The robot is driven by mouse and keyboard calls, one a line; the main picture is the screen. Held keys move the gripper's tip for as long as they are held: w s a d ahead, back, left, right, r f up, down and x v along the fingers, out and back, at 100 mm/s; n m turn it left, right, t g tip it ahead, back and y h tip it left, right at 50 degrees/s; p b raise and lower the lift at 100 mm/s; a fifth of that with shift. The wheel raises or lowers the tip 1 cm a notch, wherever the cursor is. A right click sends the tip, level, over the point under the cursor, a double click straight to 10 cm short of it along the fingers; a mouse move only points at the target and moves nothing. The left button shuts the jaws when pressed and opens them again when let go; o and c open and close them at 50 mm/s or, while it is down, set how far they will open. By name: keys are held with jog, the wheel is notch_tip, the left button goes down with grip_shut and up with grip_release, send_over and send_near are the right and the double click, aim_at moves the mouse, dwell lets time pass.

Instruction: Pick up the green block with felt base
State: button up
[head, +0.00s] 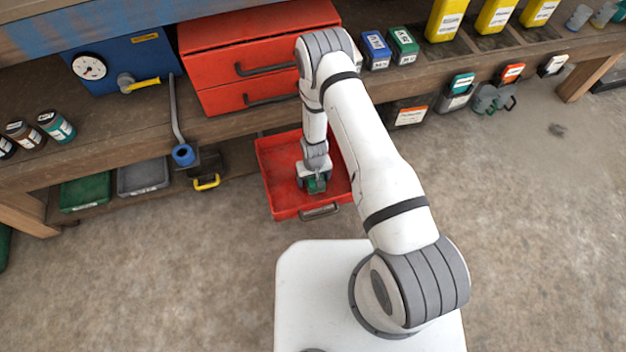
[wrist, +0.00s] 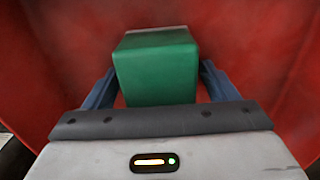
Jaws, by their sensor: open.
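The green block (wrist: 156,72) stands in the open red drawer (head: 284,203). In the wrist view it sits between the two blue-grey fingers of my gripper (wrist: 158,88), with a narrow gap visible on each side. In the head view the green block (head: 316,186) shows just below my gripper (head: 314,178), which reaches down into the drawer. My gripper is open around the block. A pale strip shows along the block's far top edge. Its underside and any felt base are hidden.
The red drawer's walls surround my gripper closely. A red cabinet (head: 215,55) with shut drawers stands on the workbench (head: 225,127) behind. The concrete floor in front is clear.

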jog(key=shift+r, duration=0.1)
jog(key=shift+c, duration=0.3)
jog(key=c, duration=1.1)
jog(key=shift+r, duration=0.1)
notch_tip(320, 180, up, 10)
jog(key=p, duration=0.3)
jog(key=shift+p, duration=0.35)
